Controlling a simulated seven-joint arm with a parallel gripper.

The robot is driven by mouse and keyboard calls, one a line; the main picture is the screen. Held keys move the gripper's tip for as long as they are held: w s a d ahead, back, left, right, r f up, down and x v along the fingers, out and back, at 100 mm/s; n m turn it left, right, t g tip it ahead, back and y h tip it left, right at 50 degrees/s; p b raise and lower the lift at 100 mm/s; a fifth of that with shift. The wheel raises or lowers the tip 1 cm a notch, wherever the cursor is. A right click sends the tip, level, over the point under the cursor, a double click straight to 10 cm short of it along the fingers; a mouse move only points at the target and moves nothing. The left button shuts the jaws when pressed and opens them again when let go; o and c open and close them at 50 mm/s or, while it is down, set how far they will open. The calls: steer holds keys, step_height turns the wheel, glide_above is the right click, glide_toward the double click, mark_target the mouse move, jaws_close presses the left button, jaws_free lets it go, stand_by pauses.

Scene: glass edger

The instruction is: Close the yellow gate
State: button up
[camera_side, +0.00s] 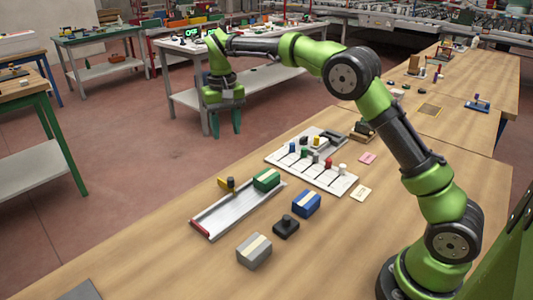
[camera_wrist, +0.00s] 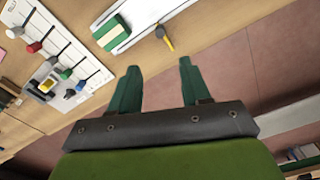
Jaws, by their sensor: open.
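The yellow gate (camera_side: 223,183) is a small yellow bar with a dark knob at the far edge of the grey channel (camera_side: 215,215). In the wrist view the yellow gate (camera_wrist: 167,42) points away from the channel (camera_wrist: 145,12), outside it, not across it. A green block with a pale stripe (camera_side: 266,179) sits in the channel, close to the gate; it also shows in the wrist view (camera_wrist: 111,32). My gripper (camera_side: 226,128) is open and empty, fingers down, well above and beyond the gate. Its fingertips (camera_wrist: 160,66) touch nothing.
A blue block (camera_side: 306,204), a black knobbed piece (camera_side: 286,227) and a grey block (camera_side: 254,251) stand on the near side of the channel. A white board with coloured knobs (camera_side: 310,165) lies to the right.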

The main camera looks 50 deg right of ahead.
mark_target(231, 179)
step_height(231, 179, down, 16)
steer(key=shift+f, duration=0.1)
steer(key=shift+c, duration=0.3)
jaws_close()
stand_by(0.3)
